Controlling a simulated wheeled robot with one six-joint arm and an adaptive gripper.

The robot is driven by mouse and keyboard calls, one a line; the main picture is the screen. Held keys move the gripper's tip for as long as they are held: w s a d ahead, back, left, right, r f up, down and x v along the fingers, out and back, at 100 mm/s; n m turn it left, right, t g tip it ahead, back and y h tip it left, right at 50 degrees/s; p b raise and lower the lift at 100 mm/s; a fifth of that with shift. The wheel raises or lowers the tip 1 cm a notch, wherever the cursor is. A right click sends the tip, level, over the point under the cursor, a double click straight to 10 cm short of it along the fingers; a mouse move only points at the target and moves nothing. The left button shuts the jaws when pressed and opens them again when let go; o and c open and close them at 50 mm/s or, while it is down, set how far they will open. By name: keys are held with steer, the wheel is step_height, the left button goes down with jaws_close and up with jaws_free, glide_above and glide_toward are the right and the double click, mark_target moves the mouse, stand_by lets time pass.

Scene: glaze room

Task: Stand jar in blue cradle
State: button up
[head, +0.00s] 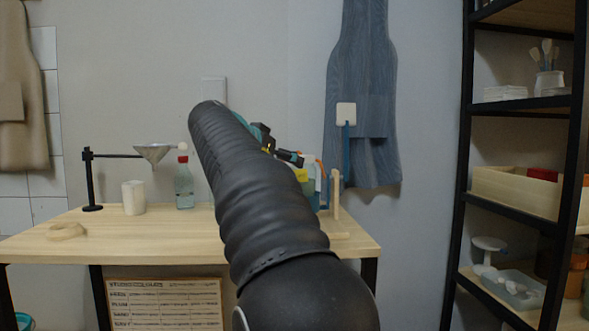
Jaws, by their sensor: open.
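My gripper (291,157) shows only in part past my dark sleeved arm, above the right side of the table. It is open; its fingertips are small and partly hidden. Just below and right of it are a greenish container with a yellow patch (302,175) and an orange curved piece, partly covered by my arm. I cannot tell if one of these is the jar. A glass bottle (184,186) with a red neck band stands left of my arm, and a white cylindrical pot (133,198) stands further left. No blue cradle can be made out; my arm hides the table's middle.
The wooden table (150,237) holds a black stand (90,180) with a funnel (153,152), a wooden ring (66,231) and a wooden upright (336,192) at right. Shelving (463,150) stands at right. The table's front left is largely clear.

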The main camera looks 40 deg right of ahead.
steer(key=shift+v, duration=1.5)
steer(key=s+a+f+n+y, duration=0.4)
steer(key=s+a+f, duration=0.4)
steer(key=f, duration=0.4)
steer(key=s+a+f+n+t+y, duration=0.1)
steer(key=s+a+f+n+y, duration=0.3)
steer(key=s+a+f, duration=0.5)
steer(key=s+a+f+n+y, duration=0.5)
steer(key=s+a+f, duration=0.3)
steer(key=f, duration=0.8)
steer(key=shift+s+a+f+n, duration=0.35)
steer(key=shift+s+n, duration=0.35)
steer(key=shift+s, duration=0.15)
